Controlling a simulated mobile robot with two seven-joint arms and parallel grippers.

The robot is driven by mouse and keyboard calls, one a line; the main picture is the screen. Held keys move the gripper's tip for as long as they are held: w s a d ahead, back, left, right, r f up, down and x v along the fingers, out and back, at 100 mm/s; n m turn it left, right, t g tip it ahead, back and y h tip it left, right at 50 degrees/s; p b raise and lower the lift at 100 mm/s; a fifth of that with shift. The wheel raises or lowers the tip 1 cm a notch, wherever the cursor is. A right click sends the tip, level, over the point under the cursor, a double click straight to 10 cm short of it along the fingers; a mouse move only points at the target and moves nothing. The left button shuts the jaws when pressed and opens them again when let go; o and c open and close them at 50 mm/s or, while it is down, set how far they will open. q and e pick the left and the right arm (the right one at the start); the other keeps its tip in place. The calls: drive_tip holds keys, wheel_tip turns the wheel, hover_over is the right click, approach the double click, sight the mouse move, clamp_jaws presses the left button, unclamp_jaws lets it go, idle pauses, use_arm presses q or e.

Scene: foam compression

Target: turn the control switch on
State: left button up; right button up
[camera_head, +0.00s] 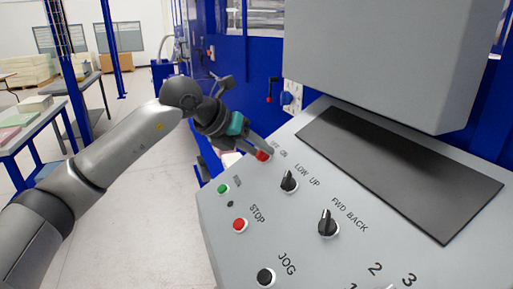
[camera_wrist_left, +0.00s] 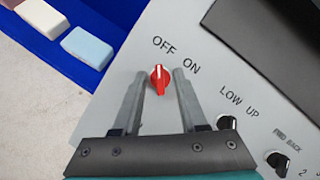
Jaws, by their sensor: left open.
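The control switch is a red knob with a white line, and it shows in the left wrist view (camera_wrist_left: 159,82) below the OFF and ON labels. Its line points up the picture, toward OFF. In the head view the red knob (camera_head: 263,156) sits at the panel's upper left corner, partly covered by a finger. My left gripper (camera_head: 261,147) is open at the knob. In the left wrist view its two fingers (camera_wrist_left: 159,73) stand on either side of the knob, with gaps visible. I cannot tell how deep they reach. My right gripper is not in view.
The grey control panel (camera_head: 300,240) also carries black LOW/UP (camera_head: 289,182) and FWD/BACK (camera_head: 327,224) knobs, a red STOP button (camera_head: 240,225), a green button (camera_head: 223,188) and a black JOG button (camera_head: 265,277). A grey housing (camera_head: 390,55) overhangs the panel. Foam blocks (camera_wrist_left: 88,47) lie beyond its edge.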

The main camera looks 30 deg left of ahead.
use_arm(q)
clamp_jaws()
idle(0.3)
drive_tip(key=shift+a+m, duration=0.1)
drive_tip(key=shift+m, duration=0.2)
drive_tip(key=shift+m+h, duration=0.5)
drive_tip(key=shift+m, duration=0.5)
drive_tip(key=m+h, duration=0.1)
drive_tip(key=m, duration=0.3)
drive_tip(key=shift+g, duration=0.3)
drive_tip(key=m, duration=0.3)
drive_tip(key=m+g+h, duration=0.1)
drive_tip(key=m, duration=0.2)
drive_tip(key=shift+w+a+r+g+h+p, duration=0.1)
drive_tip(key=shift+w+g+h+p, duration=0.05)
drive_tip(key=shift+g+h+p, duration=0.2)
drive_tip(key=shift+m+g+h+p, duration=0.25)
drive_tip(key=shift+m+g+p, duration=0.4)
drive_tip(key=shift+m, duration=1.75)
